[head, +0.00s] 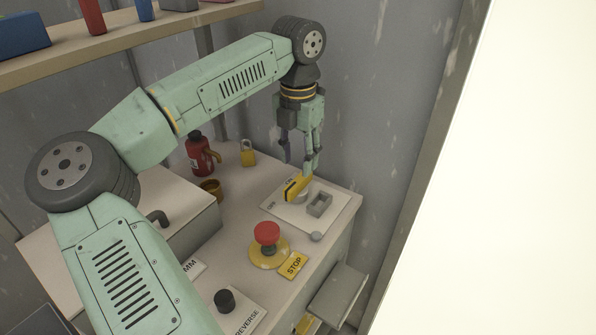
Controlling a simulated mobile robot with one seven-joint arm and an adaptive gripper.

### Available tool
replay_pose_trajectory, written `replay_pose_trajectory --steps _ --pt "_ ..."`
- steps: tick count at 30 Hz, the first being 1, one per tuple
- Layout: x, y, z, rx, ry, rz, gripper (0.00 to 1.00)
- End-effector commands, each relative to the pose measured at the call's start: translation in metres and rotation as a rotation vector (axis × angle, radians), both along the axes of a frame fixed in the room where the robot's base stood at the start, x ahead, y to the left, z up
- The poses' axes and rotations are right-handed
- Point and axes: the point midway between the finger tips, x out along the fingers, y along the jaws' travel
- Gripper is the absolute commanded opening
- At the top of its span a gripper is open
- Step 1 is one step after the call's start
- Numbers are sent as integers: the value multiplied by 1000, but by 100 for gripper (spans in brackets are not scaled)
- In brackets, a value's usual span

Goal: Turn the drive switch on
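The drive switch (299,188) is a yellow handle with a dark stripe, on a pale plate (284,213) at the back right of the cabinet top. The plate has an ON mark by the handle and an OFF mark nearer its left edge. I cannot tell for sure which mark the handle points to. My gripper (300,164) points down just above the switch. Its fingers are apart with nothing between them, and their tips partly overlap the area behind the handle. I cannot tell whether they touch it.
A grey bracket (320,205) stands right of the switch. A red stop button (267,234) is in front. A padlock (248,153), red bottle (200,155) and brown cup (212,189) stand behind and left. A black knob (225,300) is at the front.

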Motion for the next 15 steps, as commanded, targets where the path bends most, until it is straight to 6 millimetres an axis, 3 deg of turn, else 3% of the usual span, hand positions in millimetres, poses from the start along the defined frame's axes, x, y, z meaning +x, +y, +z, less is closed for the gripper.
replay_pose_trajectory --steps 9,15 --pt "0 0 -47 -1 2 0 40" --pt "0 0 -55 -1 -1 1 40"
